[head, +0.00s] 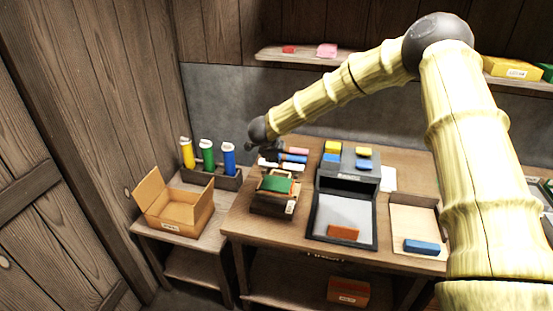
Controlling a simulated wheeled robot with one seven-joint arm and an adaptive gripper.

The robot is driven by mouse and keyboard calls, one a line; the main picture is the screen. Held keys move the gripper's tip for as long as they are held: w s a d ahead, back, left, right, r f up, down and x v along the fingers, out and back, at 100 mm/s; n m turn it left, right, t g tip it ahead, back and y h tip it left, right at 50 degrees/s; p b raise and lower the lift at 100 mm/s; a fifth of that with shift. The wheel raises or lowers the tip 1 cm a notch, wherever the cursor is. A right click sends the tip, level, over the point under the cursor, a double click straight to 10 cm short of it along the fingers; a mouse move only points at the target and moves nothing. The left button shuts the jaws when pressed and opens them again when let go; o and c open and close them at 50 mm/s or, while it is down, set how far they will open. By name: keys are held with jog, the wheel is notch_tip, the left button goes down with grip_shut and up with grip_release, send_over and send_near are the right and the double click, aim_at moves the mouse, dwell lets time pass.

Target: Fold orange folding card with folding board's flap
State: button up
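An orange piece (343,232), which looks like the orange folding card, lies flat near the front edge of a grey panel. The panel sits in a dark frame (313,222) on the table; I cannot tell for certain whether this is the folding board, or which part is its flap. My gripper (270,154) is dark and small in the head view, above the back left of the table, behind a dark box with a green top (275,185). It is apart from the orange piece. Its fingers are too small and dark to tell open from shut.
A pale tray (413,218) with a blue block (422,246) stands right of the frame. Yellow and blue blocks (333,147) lie behind it. An open cardboard box (178,212) and several coloured bottles (208,155) stand on a lower side table. My arm hides the right side.

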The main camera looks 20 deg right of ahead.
jog(key=shift+v, duration=1.65)
